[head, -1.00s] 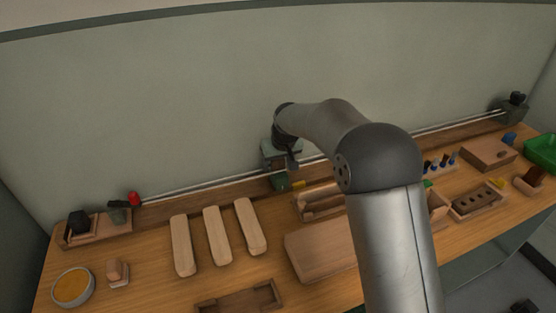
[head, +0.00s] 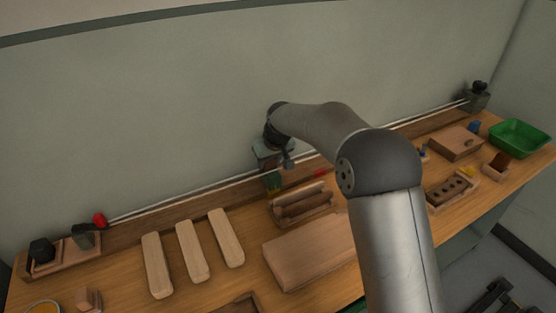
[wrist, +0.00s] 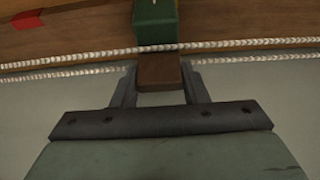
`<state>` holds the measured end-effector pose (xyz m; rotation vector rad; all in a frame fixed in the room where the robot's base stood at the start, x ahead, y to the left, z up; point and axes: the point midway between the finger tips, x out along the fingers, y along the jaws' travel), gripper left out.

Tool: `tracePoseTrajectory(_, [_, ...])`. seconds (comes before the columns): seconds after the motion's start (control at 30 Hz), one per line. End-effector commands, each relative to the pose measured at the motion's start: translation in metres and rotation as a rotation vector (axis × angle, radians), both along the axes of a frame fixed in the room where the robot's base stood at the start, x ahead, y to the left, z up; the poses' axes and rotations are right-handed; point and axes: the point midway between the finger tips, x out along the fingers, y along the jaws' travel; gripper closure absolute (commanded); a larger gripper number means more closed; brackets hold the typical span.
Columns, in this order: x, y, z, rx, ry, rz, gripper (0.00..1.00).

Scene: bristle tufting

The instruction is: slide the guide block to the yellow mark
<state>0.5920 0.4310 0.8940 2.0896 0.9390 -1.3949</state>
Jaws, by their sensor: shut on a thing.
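The guide block is green (head: 273,183) and sits at the rail along the back of the bench. In the wrist view it is the green block (wrist: 155,22) with a brown tab (wrist: 158,72) below it. My gripper (wrist: 159,76) is shut on the brown tab, one finger on each side; in the head view my gripper (head: 274,170) is at the block. No yellow mark shows beside the block in the head view.
A red mark (head: 320,173) lies right of the block, and at the wrist view's left (wrist: 24,20). Pale cords (wrist: 80,57) run along the rail past the block. A wooden cradle (head: 302,203) and pale planks (head: 192,250) lie in front. A green bin (head: 520,138) stands far right.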

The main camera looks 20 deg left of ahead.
Motion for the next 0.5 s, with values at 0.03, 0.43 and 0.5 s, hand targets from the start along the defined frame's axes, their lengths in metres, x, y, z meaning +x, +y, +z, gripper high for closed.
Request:
tracePoseTrajectory(0.03, [0.0001,-0.0009,-0.0001,-0.001,0.001,-0.003,1.00])
tracePoseTrajectory(0.43, [0.0000,-0.0010,-0.0003,-0.001,0.001,-0.003,0.38])
tracePoseTrajectory(0.5, [-0.0001,-0.0010,0.0001,-0.001,0.001,-0.003,0.38])
